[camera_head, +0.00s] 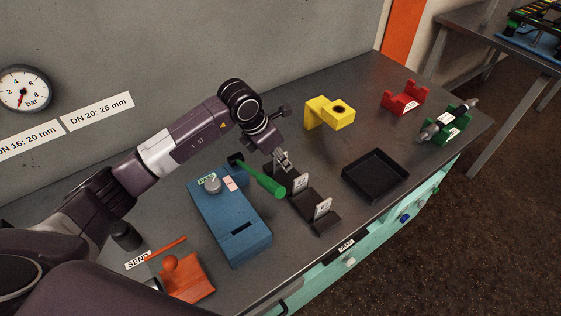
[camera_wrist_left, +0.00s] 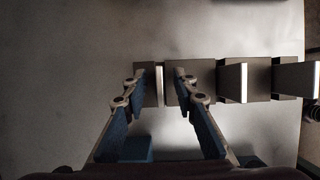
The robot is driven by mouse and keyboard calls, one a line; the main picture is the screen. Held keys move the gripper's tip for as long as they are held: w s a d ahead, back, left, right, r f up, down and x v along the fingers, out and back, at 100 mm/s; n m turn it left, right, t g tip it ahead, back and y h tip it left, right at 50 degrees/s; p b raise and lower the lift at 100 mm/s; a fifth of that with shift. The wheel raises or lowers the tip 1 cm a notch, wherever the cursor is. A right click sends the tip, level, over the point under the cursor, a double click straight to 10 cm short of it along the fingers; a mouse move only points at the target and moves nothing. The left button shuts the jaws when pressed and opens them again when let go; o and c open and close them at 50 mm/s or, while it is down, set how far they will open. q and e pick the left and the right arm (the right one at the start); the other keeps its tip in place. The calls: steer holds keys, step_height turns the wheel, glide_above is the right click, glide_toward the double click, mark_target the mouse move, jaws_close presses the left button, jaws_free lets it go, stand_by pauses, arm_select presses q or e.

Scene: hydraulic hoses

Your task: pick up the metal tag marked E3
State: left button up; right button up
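A black rack (camera_head: 325,226) stands on the bench and holds small pale metal tags upright in a row. Two show in the head view: a middle tag (camera_head: 300,183) and a front tag (camera_head: 322,207). Their markings are too small to read surely, so I cannot tell which is E3. My left gripper (camera_head: 281,160) is over the rack's far end. In the left wrist view its fingers (camera_wrist_left: 160,74) are apart, with the bright edge of a tag (camera_wrist_left: 159,86) between them and a gap on either side. Two more tag edges show to the right. My right gripper is out of view.
A blue block (camera_head: 230,220) with a knob and a green-handled tool (camera_head: 262,181) lie close left of the rack. A black tray (camera_head: 375,176) is to its right. A yellow holder (camera_head: 330,113), red holder (camera_head: 404,98) and green holder (camera_head: 444,128) stand farther back.

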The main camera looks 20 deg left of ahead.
arm_select(q)
jaws_close()
steer(key=shift+r, duration=0.2)
